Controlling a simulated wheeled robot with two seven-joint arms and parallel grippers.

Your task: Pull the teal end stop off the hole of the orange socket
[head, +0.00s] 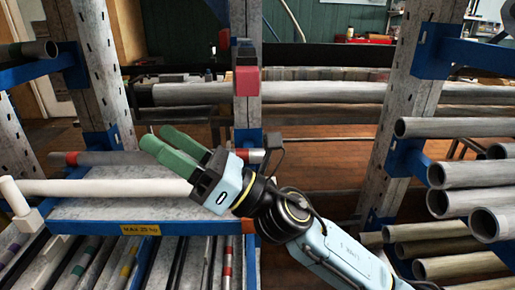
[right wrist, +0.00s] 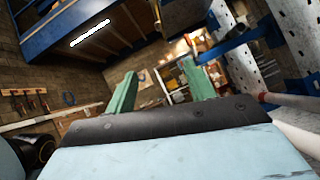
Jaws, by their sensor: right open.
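My right gripper (head: 158,137) is above the blue-edged shelf in the head view, its two green fingers pointing up and to the left. It is open, with a clear gap between the fingers and nothing held. The right wrist view also shows the open fingers (right wrist: 159,70), with only distant background between them. I cannot make out a teal end stop or an orange socket with a hole in either view. My left gripper is not in view.
A white pipe (head: 100,187) lies along the blue-edged shelf (head: 95,228), left of my gripper. A red block (head: 246,80) is on the upright post behind. Grey pipes (head: 470,175) stick out of racks at the right. Banded pipes (head: 75,265) lie below the shelf.

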